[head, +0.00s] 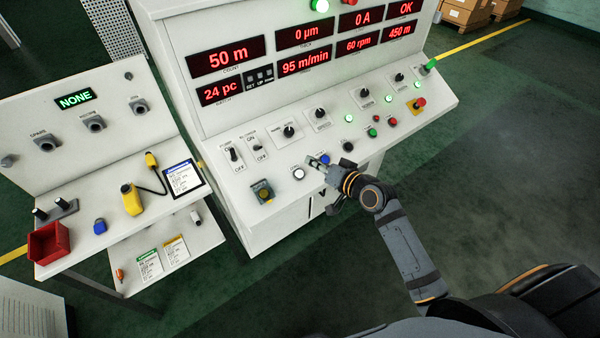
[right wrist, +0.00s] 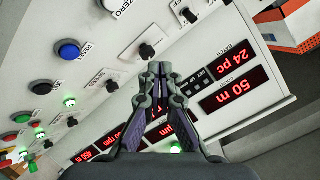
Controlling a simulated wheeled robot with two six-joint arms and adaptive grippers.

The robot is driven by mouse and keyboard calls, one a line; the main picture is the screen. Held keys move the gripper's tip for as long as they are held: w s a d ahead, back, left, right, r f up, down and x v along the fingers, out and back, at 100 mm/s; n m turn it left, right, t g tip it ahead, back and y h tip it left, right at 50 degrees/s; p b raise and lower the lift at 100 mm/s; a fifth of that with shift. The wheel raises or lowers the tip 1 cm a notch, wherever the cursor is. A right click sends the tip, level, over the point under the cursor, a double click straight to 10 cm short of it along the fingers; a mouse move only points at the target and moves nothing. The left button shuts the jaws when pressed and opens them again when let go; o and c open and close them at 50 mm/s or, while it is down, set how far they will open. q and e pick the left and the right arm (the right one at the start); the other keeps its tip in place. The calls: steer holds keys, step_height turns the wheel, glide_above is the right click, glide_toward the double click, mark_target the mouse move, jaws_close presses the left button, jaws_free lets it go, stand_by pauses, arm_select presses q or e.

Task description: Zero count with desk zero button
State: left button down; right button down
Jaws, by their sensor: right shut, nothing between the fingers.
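The white zero button (head: 298,173) sits on the sloped desk of the control console (head: 290,205). In the right wrist view the button (right wrist: 108,4) is cut off at the top edge, with the word ZERO beside it. My right gripper (head: 315,162) is shut and empty over the desk, just right of the white button and apart from it. In the right wrist view its fingertips (right wrist: 159,68) are together. The count display (head: 227,57) reads 50 m. My left gripper is not in view.
A blue button (right wrist: 67,49) marked RESET lies close to the zero button. Black knobs (head: 289,131) and red and green buttons crowd the desk. A side bench with a red bin (head: 48,243) and a yellow scanner (head: 131,199) stands at left. Open floor lies at right.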

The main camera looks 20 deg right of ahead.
mark_target(299, 174)
steer(key=shift+f, duration=0.1)
steer(key=w+f+b, duration=0.1)
steer(key=f+b, duration=0.1)
steer(key=w+f+b, duration=0.1)
steer(key=f+b, duration=0.1)
steer(key=b, duration=0.1)
steer(key=w+a+f+b, duration=0.1)
steer(key=f+b, duration=0.1)
steer(key=f, duration=0.1)
steer(key=shift+w+a+f+b, duration=0.15)
steer(key=shift+w+f+b, duration=0.25)
steer(key=shift+b, duration=0.15)
stand_by(1.0)
steer(key=shift+w+a+f+b, duration=0.1)
steer(key=shift+w+f+b, duration=0.05)
steer(key=shift+f+b, duration=0.2)
steer(key=shift+w+f+b, duration=0.2)
steer(key=shift+f+b, duration=0.15)
steer(key=shift+f, duration=0.1)
stand_by(0.6)
stand_by(0.3)
steer(key=shift+s+r+p, duration=0.4)
steer(key=shift+r+p, duration=0.45)
